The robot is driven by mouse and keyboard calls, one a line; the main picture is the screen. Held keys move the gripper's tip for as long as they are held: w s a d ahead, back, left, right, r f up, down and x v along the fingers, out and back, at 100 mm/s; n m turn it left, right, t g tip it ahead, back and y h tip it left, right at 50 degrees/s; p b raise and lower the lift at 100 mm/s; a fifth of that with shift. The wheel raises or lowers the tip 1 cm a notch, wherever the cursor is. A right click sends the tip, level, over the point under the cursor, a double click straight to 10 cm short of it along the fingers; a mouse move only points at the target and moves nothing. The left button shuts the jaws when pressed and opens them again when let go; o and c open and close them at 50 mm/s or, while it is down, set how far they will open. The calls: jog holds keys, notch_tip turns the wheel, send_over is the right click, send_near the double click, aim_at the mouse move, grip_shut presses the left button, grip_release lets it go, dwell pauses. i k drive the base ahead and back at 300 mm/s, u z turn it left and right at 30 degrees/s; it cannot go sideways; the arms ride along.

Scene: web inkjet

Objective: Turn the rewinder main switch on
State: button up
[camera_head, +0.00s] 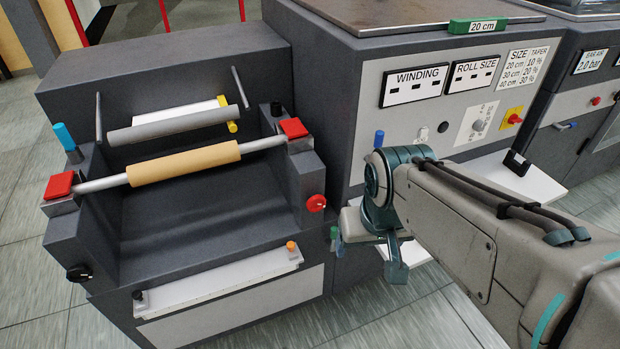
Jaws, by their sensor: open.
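A red rotary switch on a yellow plate (514,118) is on the light control panel of the rewinder, at its right end. It looks like the main switch; its exact setting is too small to read. My gripper (368,250) is open and hangs low in front of the cabinet, left of and below this switch. It is apart from the switch, and nothing shows between its fingers. My arm reaches in from the right and hides the lower part of the panel front.
A white shelf (515,178) juts out below the panel. The winding shaft carries a tan core (183,163).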

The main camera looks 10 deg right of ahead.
aim_at(513, 119)
jog(key=z, duration=1.15)
jog(key=k, duration=0.35)
jog(key=z, duration=1.3)
jog(key=i, duration=1.75)
jog(key=u, duration=0.65)
